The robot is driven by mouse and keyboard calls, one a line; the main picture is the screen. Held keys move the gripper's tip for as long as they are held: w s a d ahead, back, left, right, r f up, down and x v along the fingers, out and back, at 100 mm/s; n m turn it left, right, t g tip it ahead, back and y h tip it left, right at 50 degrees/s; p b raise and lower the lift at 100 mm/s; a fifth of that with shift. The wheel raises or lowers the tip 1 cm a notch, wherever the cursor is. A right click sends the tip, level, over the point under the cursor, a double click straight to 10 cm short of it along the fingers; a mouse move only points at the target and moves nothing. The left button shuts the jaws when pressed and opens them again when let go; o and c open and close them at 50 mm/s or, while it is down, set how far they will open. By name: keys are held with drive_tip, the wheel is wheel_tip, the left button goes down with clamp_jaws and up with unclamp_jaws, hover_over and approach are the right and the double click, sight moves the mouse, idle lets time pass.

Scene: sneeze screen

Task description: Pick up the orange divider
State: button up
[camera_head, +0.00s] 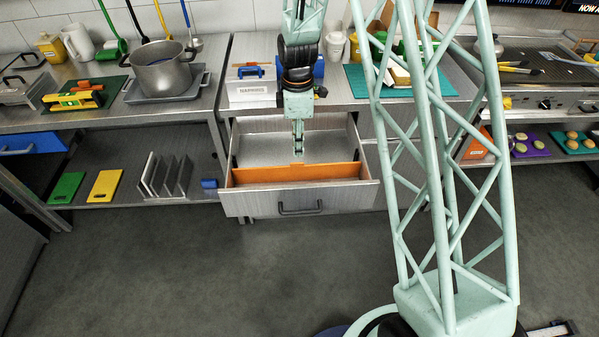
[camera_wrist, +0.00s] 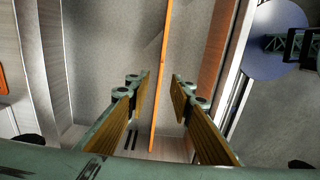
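The orange divider (camera_head: 325,171) stands on edge across the inside of an open metal drawer (camera_head: 262,206), near its front panel. In the wrist view the divider (camera_wrist: 161,70) shows as a thin orange strip running up the picture. My gripper (camera_head: 298,153) points down into the drawer, just behind or over the divider. In the wrist view my gripper (camera_wrist: 162,90) is open, and its two fingers lie on either side of the strip with gaps. I cannot tell how far the fingertips reach down beside the divider.
The drawer's side walls and front panel close in around my gripper. The worktop (camera_head: 345,101) with a napkin box (camera_head: 252,90) and a teal mat lies above and behind. A lower shelf with cutting boards (camera_head: 104,186) is at left. The floor in front is clear.

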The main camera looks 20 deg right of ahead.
sight(298, 163)
drive_tip(key=shift+f, duration=0.2)
idle(0.3)
drive_tip(key=shift+f+b, duration=0.5)
drive_tip(key=shift+f, duration=3.75)
drive_tip(key=shift+a+f+b, duration=0.15)
drive_tip(key=shift+f+b, duration=0.3)
drive_tip(key=shift+f, duration=2.15)
drive_tip(key=shift+c, duration=0.2)
clamp_jaws()
